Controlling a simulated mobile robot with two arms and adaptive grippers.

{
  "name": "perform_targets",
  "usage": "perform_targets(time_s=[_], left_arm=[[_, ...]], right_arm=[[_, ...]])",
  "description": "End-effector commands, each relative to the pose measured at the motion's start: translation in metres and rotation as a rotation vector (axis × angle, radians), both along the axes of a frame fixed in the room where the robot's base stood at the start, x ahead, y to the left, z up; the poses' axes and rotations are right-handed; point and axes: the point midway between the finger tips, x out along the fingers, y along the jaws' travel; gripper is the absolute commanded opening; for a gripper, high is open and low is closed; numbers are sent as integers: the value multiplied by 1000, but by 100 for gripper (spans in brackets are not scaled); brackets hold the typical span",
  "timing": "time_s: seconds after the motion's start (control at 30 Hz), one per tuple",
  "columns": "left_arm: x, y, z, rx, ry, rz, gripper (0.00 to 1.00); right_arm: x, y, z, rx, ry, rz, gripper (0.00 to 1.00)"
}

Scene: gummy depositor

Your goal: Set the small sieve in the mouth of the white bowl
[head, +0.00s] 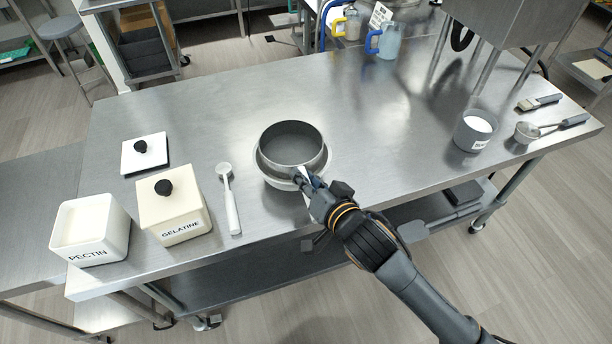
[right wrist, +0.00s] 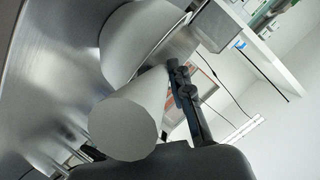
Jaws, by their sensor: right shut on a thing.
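The small sieve (head: 291,137), a grey round drum, is over the white bowl (head: 273,181) near the middle of the table in the head view. My left gripper is not in view.
To the left stand the pectin box (head: 90,232), the gelatine box (head: 174,211), a white lid (head: 145,157) and a white-handled spoon (head: 230,200). To the right are a grey cup (head: 474,134), a metal scoop (head: 527,132) and a brush (head: 539,103). Table behind the bowl is clear.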

Motion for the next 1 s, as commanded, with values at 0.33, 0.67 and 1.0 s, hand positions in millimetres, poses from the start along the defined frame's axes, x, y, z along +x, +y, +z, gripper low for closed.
perform_targets(time_s=[0.33,0.67,1.0], left_arm=[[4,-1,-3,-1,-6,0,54],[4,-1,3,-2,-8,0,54],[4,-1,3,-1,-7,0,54]], right_arm=[[-1,0,-9,-4,10,-2,0],[-1,-1,-10,-4,15,-2,0],[-1,-2,-11,-6,15,-3,29]])
